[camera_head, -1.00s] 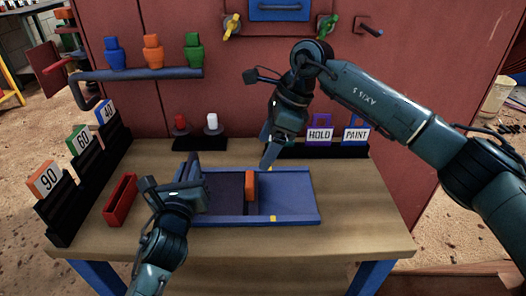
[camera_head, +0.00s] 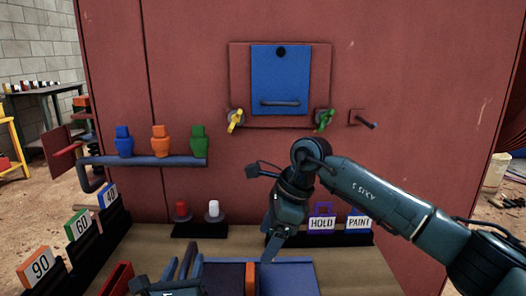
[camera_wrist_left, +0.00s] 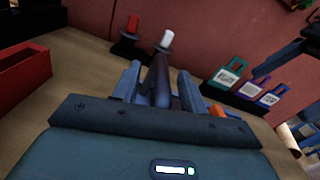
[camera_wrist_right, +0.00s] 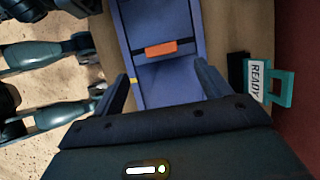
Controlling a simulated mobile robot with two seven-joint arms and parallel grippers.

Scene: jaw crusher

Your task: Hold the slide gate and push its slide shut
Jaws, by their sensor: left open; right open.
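The slide gate is a blue tray-like frame (camera_head: 290,268) on the table, cut off by the bottom edge of the head view. Its orange slide handle (camera_head: 250,278) stands upright near the middle; it also shows in the right wrist view (camera_wrist_right: 161,49), with a yellow mark (camera_wrist_right: 133,81) on the frame's edge. My left gripper (camera_head: 186,262) is open at the gate's left end. In the left wrist view a dark bar (camera_wrist_left: 158,82) stands between its fingers (camera_wrist_left: 159,88); contact cannot be told. My right gripper (camera_head: 268,252) is open and empty above the gate's far side.
A red tray (camera_wrist_left: 28,72) lies left of the gate. Numbered signs stand along the left edge. Behind are red and white buttons (camera_head: 213,210) and HOLD (camera_head: 321,223) and PAINT (camera_head: 358,222) tags. A red panel wall (camera_head: 400,90) closes off the back.

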